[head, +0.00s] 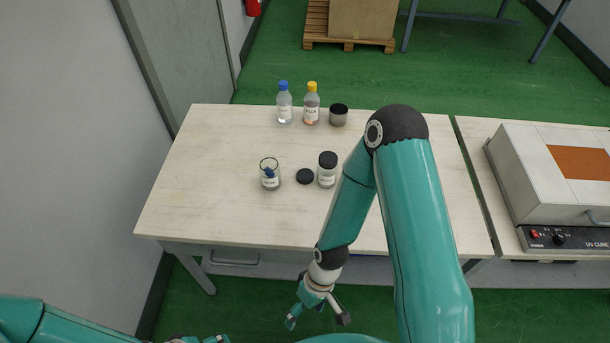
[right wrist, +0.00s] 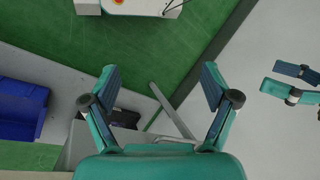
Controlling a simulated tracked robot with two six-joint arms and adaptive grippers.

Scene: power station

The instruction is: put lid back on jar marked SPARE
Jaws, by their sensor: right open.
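An open glass jar (head: 270,179) with a white label and something blue inside stands on the pale table. A black lid (head: 305,177) lies flat beside it, on its right. A second labelled jar (head: 327,172) wears a black lid and stands just right of the loose lid. The labels are too small to read. My right gripper (head: 317,318) is open and empty, low in front of the table's front edge; its spread fingers show in the right wrist view (right wrist: 160,85). My left gripper (head: 200,340) is barely in view at the bottom edge.
A blue-capped bottle (head: 284,104), a yellow-capped bottle (head: 311,106) and a dark-topped container (head: 339,115) stand at the back of the table (head: 205,190). The table's left part is clear. A UV cure box (head: 540,190) sits on the right bench.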

